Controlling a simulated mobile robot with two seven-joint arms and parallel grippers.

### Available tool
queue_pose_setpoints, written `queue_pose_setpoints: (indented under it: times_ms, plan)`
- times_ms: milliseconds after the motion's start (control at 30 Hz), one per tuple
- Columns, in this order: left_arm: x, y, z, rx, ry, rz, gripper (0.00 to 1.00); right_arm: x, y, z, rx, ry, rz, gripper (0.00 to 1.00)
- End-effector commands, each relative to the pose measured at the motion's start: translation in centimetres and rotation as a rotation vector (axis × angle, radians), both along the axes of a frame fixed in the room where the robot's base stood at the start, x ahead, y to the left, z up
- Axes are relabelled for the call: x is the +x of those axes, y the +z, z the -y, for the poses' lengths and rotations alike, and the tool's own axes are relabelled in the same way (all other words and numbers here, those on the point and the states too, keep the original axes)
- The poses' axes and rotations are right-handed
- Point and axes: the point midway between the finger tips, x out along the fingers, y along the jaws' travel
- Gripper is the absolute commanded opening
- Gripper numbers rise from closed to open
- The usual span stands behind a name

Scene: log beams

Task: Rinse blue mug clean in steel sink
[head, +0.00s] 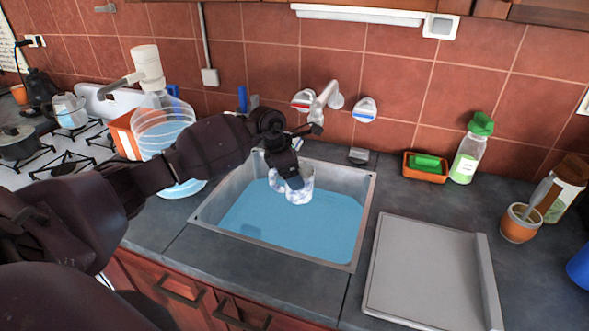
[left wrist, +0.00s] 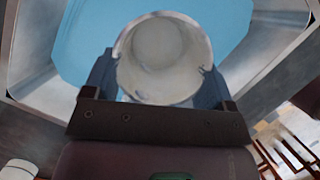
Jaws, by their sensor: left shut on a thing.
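The mug (head: 297,193) looks whitish with bluish-grey patches in the head view. In the left wrist view the mug (left wrist: 163,55) shows its open mouth and a pale, smudged inside. My left gripper (head: 287,180) is shut on the mug, with one finger on each side of it in the left wrist view (left wrist: 157,80). It holds the mug within the outline of the steel sink (head: 366,205), above or at the blue surface inside; I cannot tell if they touch. The faucet (head: 324,100) is on the wall behind the sink. My right gripper is not in view.
A large water bottle with a pump (head: 163,128) stands left of the sink, beside the stove (head: 70,160). Right of the sink are a grey drainboard (head: 425,270), a sponge tray (head: 425,167), a green-capped soap bottle (head: 469,155) and an orange cup (head: 518,226).

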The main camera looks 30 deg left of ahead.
Motion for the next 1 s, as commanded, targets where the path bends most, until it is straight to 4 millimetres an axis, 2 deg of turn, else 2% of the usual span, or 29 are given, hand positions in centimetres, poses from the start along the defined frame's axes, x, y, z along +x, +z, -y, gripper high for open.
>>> queue_pose_setpoints:
  times_ms: [367, 1000]
  plan:
    - [0.0, -2.6, 0.0, -0.001, 0.001, -0.001, 0.39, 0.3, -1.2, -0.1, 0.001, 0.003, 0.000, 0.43]
    - [0.0, -6.8, 0.0, 0.001, 0.000, -0.002, 0.39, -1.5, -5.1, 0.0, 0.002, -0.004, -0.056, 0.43]
